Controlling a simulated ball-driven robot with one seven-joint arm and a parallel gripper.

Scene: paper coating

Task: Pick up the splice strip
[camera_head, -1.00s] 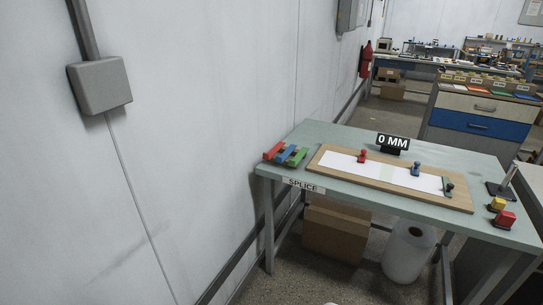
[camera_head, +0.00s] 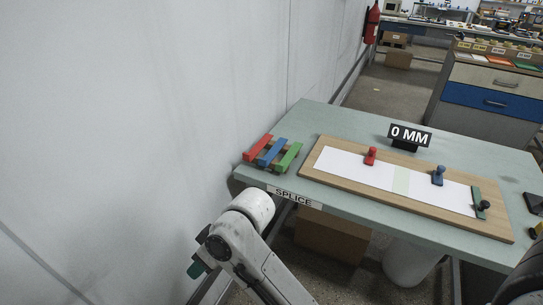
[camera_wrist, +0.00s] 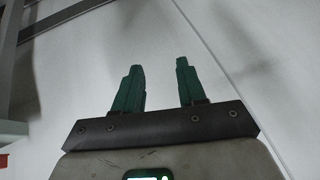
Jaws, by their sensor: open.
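The splice table (camera_head: 345,120) has a pale green top and a "SPLICE" label on its front edge. A wooden board (camera_head: 330,180) on it carries white paper (camera_head: 342,165) with a pale green strip (camera_head: 401,181) across its middle. Red (camera_head: 257,148), blue (camera_head: 272,152) and green (camera_head: 288,157) bars lie side by side on a small rack at the table's left end. I cannot tell which piece is the splice strip. My gripper (camera_wrist: 160,66) has green fingers apart with nothing between them. It is left of the table, near the wall, partly hidden in the head view.
Red (camera_head: 370,155), blue (camera_head: 438,175) and dark green (camera_head: 481,208) knobbed pieces stand on the board. A "0 MM" sign (camera_head: 409,137) stands behind it. The wall (camera_head: 140,120) is close on the left. A cardboard box (camera_head: 330,236) and a white roll (camera_head: 411,264) are under the table.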

